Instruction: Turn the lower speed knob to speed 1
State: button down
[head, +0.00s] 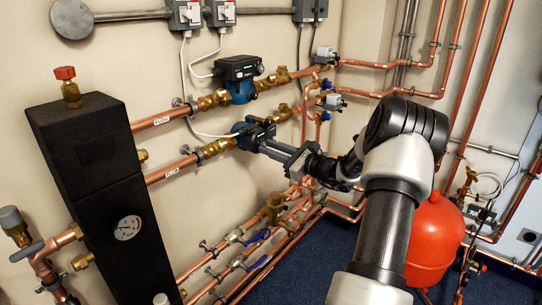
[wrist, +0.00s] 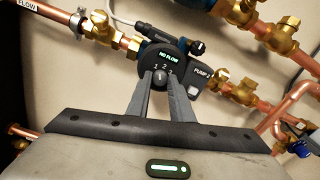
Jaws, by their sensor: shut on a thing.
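The lower pump (head: 247,132) sits on the lower copper flow pipe in the head view. In the wrist view its dark round face (wrist: 164,54) shows a lit "NO FLOW" display and the numbers 1, 2 and 3 above the speed knob (wrist: 160,78). My gripper (wrist: 160,84) is shut on this knob, with one grey finger on each side. A light mark on the knob points roughly up, but I cannot tell exactly which number it meets. In the head view my gripper (head: 266,145) reaches the pump from the right, and its fingers hide the knob.
The upper pump (head: 240,76) sits on the pipe above. Brass valves (wrist: 242,94) and copper pipes lie close to the right. A black manifold box with a gauge (head: 127,228) stands left, and a red tank (head: 433,240) stands right. A grey cable runs to the pump.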

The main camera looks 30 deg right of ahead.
jog(key=shift+f+n+b, duration=0.15)
jog(key=shift+n+b, duration=1.45)
jog(key=shift+n, duration=0.1)
jog(key=c, duration=1.6)
grip_release()
jog(key=shift+o, duration=0.2)
jog(key=p+v, duration=0.2)
jog(key=v, duration=1.5)
jog(key=shift+s+d, duration=0.15)
jog(key=shift+s, duration=0.05)
